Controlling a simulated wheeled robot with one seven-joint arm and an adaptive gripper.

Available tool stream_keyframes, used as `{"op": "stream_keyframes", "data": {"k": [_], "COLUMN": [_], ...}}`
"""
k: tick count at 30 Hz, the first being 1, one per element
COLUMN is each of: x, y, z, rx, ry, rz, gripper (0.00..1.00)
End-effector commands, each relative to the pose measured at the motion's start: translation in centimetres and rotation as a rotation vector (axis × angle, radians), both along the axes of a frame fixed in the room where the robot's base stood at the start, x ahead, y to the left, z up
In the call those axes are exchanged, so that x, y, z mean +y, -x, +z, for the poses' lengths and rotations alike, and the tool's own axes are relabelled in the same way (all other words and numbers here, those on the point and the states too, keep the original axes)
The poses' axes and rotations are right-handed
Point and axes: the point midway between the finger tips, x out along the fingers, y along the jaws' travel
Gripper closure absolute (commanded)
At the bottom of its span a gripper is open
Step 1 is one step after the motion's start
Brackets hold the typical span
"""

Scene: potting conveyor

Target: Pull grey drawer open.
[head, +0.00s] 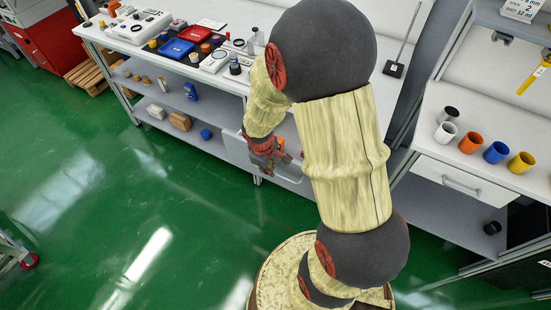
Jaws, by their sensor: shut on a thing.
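The grey drawer (234,152) is under the long white bench in the middle of the head view. It looks pulled out from the bench front, with its inside partly visible. My arm hides its right part. My gripper (266,168) is at the drawer's front, pointing down, with its fingers at the handle. The jaws are shut on the handle, though the handle itself is mostly hidden behind the fingers.
The bench top (230,88) holds a blue tray (174,48), a red tray (196,34) and several small parts. A right-hand bench has several coloured cups and a closed white drawer (462,184). The green floor (120,200) at left is clear.

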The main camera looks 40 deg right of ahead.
Motion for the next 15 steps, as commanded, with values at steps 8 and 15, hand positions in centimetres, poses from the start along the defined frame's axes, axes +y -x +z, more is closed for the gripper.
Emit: {"op": "stream_keyframes", "data": {"k": [8, 15], "x": [4.6, 7.3], "y": [1.9, 3.0], "z": [-0.1, -0.1], "rx": [0.000, 0.002], "ry": [0.000, 0.000], "rz": [0.005, 0.004], "gripper": [1.00, 1.00]}}
